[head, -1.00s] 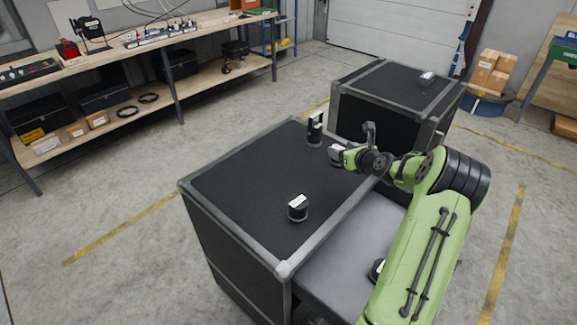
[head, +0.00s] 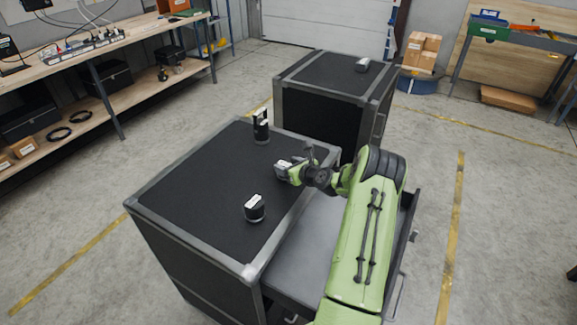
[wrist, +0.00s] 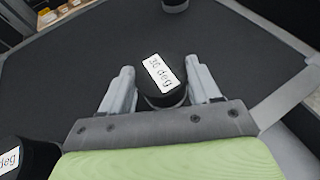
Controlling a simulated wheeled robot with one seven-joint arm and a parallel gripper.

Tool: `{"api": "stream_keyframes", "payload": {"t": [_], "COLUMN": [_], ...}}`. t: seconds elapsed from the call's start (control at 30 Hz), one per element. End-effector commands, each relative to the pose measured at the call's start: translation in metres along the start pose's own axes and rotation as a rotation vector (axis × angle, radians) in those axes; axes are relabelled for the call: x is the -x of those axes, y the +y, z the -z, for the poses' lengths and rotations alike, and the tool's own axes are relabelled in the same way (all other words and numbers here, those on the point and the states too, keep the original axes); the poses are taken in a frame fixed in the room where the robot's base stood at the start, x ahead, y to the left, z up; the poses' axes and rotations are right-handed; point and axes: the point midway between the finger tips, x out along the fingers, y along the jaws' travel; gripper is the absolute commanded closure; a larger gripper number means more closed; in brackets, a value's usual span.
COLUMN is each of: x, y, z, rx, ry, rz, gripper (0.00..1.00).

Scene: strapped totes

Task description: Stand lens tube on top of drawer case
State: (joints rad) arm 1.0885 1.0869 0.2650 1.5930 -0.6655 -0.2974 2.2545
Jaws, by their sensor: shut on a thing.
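My gripper (head: 284,171) is shut on a short black lens tube (wrist: 160,80), with a finger on each side. Its white label seems to read "36 deg" in the wrist view. The tube is over the right edge area of the near case's dark top (head: 200,190); I cannot tell whether it touches. A taller black tube (head: 261,127) stands at the back of this top. Another short black tube (head: 254,208) stands nearer the front; a labelled tube (wrist: 25,158) also shows at lower left in the wrist view.
A grey drawer-like surface (head: 292,250) extends from the near case's right side, under my arm. A second dark case (head: 330,72) stands behind, with a small object (head: 362,64) on top. A workbench (head: 100,50) is at left. The near top's left part is clear.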

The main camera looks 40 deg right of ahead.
Motion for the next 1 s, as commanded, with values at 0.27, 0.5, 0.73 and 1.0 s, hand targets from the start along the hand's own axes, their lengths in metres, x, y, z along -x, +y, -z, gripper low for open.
{"api": "stream_keyframes", "payload": {"t": [0.27,0.5,0.73,1.0], "x": [-0.001,0.000,0.046,0.109], "y": [0.000,0.000,-0.003,-0.002], "z": [0.002,-0.001,-0.002,-0.002], "rx": [-0.001,0.000,-0.003,-0.002], "ry": [0.000,0.000,0.002,0.001], "rz": [0.000,0.001,0.005,0.004], "gripper": [0.13,0.13,0.13,0.13]}}
